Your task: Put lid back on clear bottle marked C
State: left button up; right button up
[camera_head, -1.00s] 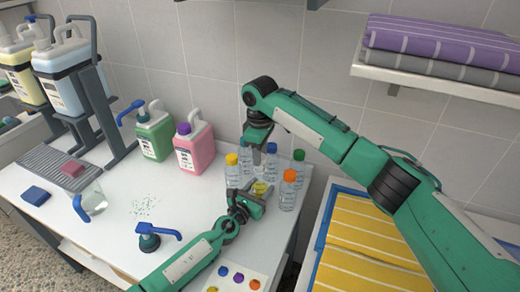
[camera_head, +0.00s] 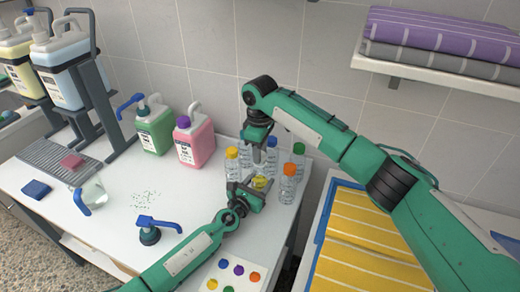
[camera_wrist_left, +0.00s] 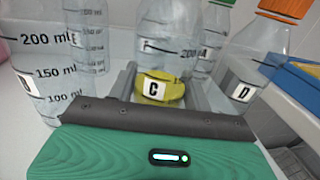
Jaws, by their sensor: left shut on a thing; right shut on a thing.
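My left gripper, also in the head view (camera_head: 252,190), is shut on this bottle from the front. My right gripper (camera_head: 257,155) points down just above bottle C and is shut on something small. What it holds is mostly hidden, so I cannot tell its colour or whether it touches the bottle's neck.
Bottles with yellow (camera_head: 232,153), blue (camera_head: 272,143), green (camera_head: 299,149) and orange (camera_head: 290,169) lids stand close around. A pink jug (camera_head: 195,143) and green jug (camera_head: 155,135) stand behind left. A loose pump (camera_head: 150,235) and colour-dot card (camera_head: 232,272) lie in front.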

jog(key=shift+f, duration=0.6)
jog(key=m, duration=0.4)
jog(key=shift+a+m, duration=0.1)
jog(key=shift+m, duration=0.3)
jog(key=m, duration=1.5)
jog(key=shift+m, duration=0.4)
jog(key=m, duration=0.5)
jog(key=shift+a+m, duration=0.1)
jog(key=shift+m, duration=0.3)
jog(key=m, duration=1.5)
jog(key=shift+m, duration=0.4)
